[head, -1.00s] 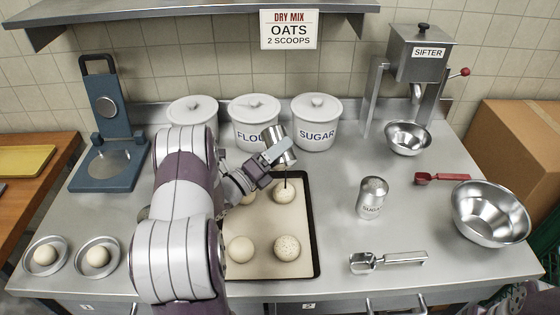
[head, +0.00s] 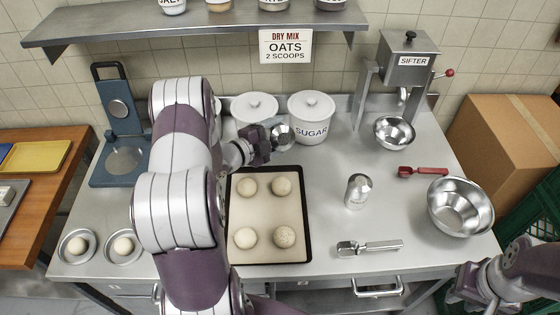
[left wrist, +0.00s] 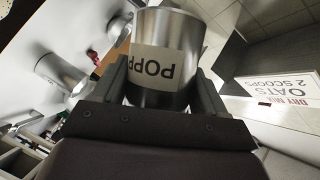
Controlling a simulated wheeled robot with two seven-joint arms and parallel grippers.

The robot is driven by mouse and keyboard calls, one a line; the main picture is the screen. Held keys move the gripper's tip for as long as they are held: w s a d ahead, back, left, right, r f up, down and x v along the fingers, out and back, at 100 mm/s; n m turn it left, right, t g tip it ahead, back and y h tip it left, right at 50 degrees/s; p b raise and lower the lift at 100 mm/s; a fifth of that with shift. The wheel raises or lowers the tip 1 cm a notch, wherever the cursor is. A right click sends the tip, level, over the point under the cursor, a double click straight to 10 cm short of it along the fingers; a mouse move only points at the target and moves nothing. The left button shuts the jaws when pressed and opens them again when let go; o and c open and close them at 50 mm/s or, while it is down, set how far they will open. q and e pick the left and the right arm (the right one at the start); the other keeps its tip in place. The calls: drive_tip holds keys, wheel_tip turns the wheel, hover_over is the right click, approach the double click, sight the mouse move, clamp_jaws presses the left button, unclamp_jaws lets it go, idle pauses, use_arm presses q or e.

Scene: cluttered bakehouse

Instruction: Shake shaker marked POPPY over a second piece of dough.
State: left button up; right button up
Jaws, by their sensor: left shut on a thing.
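My left gripper (head: 268,145) is shut on the steel shaker (head: 283,137), held in the air behind the baking tray (head: 306,215). In the left wrist view the shaker (left wrist: 167,62) sits between the jaws, with a white label reading "POPP", upside down in the picture. Several round dough pieces lie on the tray. The front right dough (head: 284,236) is clearly speckled; the back right dough (head: 281,186) seems faintly speckled. The back left dough (head: 247,187) and front left dough (head: 245,237) look plain. My right gripper (head: 466,287) is at the lower right; its jaws are unclear.
A second shaker (head: 358,191), a metal scoop (head: 368,247), a red scoop (head: 422,171) and a steel bowl (head: 461,208) stand right of the tray. The SUGAR canister (head: 311,118) is close behind the held shaker.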

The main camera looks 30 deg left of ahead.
use_arm(q)
drive_tip(key=r+n+p, duration=0.1)
drive_tip(key=r, duration=0.1)
drive_tip(key=w+r+n+g+p, duration=0.1)
drive_tip(key=r+p, duration=0.1)
drive_tip(key=w+a+r+n+p, duration=0.1)
drive_tip(key=r+p, duration=0.1)
drive_tip(key=shift+n+g+h, duration=0.3)
drive_tip(key=n+p, duration=0.1)
drive_tip(key=w+a+n+y, duration=0.1)
drive_tip(key=n, duration=0.1)
drive_tip(key=shift+w+a+r+p, duration=0.1)
drive_tip(key=shift+a+r+p, duration=0.1)
drive_tip(key=shift+p, duration=0.15)
drive_tip(key=n, duration=0.2)
drive_tip(key=a+f+n+y, duration=0.1)
drive_tip(key=n, duration=0.1)
drive_tip(key=a+f+n+y, duration=0.1)
drive_tip(key=n, duration=0.1)
drive_tip(key=shift+w+f+b, duration=0.2)
drive_tip(key=shift+w+b, duration=0.05)
drive_tip(key=shift+b, duration=0.1)
drive_tip(key=shift+a+f+n, duration=0.1)
drive_tip(key=shift+n, duration=0.5)
